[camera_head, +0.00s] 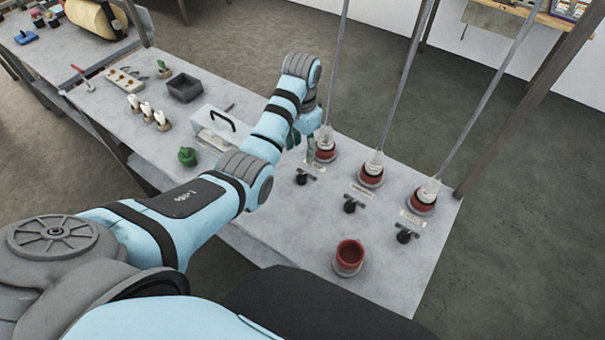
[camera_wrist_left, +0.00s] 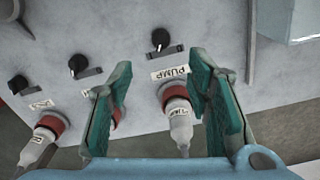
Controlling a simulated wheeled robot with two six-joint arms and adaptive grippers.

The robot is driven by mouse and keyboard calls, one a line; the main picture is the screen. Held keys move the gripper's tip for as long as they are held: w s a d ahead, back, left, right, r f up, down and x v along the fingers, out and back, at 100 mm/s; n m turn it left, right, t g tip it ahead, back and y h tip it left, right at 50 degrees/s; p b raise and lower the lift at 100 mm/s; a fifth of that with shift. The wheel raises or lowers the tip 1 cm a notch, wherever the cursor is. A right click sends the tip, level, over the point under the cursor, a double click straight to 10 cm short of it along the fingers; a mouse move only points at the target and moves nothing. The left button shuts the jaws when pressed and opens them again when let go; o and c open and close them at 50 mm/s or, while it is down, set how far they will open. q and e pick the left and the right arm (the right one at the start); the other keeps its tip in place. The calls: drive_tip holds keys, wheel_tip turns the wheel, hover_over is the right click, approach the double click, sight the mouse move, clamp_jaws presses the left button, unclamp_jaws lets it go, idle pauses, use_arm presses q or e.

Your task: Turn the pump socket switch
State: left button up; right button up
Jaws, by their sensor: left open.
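The pump switch is a small black knob (camera_wrist_left: 160,40) beside a white label reading PUMP (camera_wrist_left: 170,73) in the left wrist view. In the head view it is the leftmost black knob (camera_head: 302,177). The pump socket, a red ring with a whitish plug and cable in it, shows in the left wrist view (camera_wrist_left: 172,92) and the head view (camera_head: 326,151). My left gripper (camera_head: 303,143) is open and empty above the table by this socket; its green fingers (camera_wrist_left: 162,65) appear on either side of the label, apart from the knob. My right gripper is out of view.
Two similar sockets (camera_head: 371,175) (camera_head: 422,201) with knobs (camera_head: 350,206) (camera_head: 404,236) stand to the right, their cables rising. A red cup-like object (camera_head: 348,254) stands near the front edge. A white box with a black handle (camera_head: 216,125) and a green object (camera_head: 187,156) lie left.

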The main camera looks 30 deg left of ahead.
sight(302, 175)
use_arm(q)
wheel_tip(302, 175, down, 12)
drive_tip(key=b, duration=0.2)
drive_tip(key=shift+b, duration=0.3)
clamp_jaws()
